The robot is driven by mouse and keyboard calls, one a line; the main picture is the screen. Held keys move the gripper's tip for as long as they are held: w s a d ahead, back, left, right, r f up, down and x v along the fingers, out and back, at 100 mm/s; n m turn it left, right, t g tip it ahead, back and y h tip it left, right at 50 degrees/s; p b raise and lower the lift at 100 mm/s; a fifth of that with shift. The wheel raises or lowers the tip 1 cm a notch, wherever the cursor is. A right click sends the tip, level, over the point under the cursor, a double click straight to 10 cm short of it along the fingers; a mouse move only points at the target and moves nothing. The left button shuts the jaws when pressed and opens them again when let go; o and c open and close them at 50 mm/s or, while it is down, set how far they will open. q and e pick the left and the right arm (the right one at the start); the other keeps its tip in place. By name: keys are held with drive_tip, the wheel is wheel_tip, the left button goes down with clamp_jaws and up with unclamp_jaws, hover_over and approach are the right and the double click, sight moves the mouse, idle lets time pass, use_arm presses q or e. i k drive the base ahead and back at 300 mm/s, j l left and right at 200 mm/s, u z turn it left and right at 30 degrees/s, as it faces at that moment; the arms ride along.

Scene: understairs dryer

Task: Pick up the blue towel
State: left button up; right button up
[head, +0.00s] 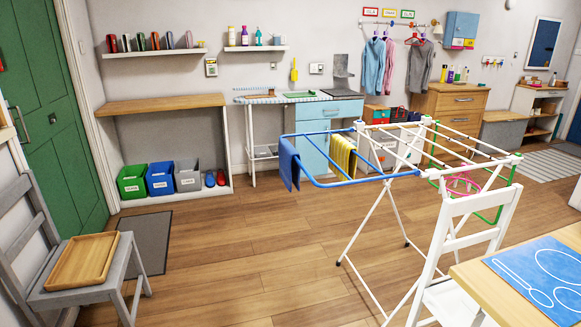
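The blue towel (289,164) hangs over the left end of the drying rack (345,183), on its blue wing. A yellow towel (343,155) hangs just to the right of it on the same wing. The rack stands on white crossed legs in the middle of the room, and nothing covers the front of the blue towel. Neither of my grippers shows in the head view.
A grey chair with a wooden tray (84,260) stands at the near left. A white chair (458,240) and a table with a blue mat (545,276) stand at the near right. The wooden floor (245,270) left of the rack is clear. Bins (160,178) sit under a shelf behind.

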sight(289, 171)
drive_tip(key=i+j+z, duration=0.35)
drive_tip(key=i, duration=0.25)
drive_tip(key=i+j+z, duration=0.35)
drive_tip(key=i, duration=0.25)
